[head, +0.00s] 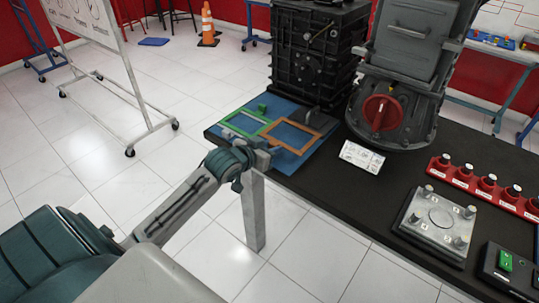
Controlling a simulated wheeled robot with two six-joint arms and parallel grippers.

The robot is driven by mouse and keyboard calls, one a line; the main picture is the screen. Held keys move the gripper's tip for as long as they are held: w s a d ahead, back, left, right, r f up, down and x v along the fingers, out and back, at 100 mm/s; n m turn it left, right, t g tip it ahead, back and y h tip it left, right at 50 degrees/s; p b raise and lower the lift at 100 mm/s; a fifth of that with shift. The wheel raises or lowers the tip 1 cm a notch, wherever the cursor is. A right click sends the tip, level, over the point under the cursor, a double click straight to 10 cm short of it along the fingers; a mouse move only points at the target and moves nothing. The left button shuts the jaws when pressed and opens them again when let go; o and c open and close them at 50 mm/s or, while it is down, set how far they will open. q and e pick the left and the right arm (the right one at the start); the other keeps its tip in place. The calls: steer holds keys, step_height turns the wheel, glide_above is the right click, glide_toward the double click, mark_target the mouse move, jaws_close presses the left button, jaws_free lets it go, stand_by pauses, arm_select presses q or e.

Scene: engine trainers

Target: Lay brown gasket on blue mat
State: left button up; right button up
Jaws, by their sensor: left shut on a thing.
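The brown gasket (309,142) is a thin rectangular frame over the right part of the blue mat (286,165), near the table's front left corner. Blue shows through its opening. My left gripper (270,152) reaches in from the left and is shut on the gasket at its near left side. The fingertips are small and partly hidden by the wrist. I cannot tell whether the gasket touches the mat or is just above it. My right gripper is not in view.
A green frame (229,127) lies on the mat left of the gasket. A black engine block (310,60) and a grey unit with a red knob (381,113) stand behind. A white card (362,157), metal plate (438,224) and red rack (480,183) lie to the right.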

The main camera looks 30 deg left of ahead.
arm_select(q)
steer(key=shift+w+a+f, duration=0.15)
step_height(320, 180, down, 3)
steer(key=shift+f, duration=0.15)
steer(key=o, duration=1)
steer(key=shift+f, duration=0.1)
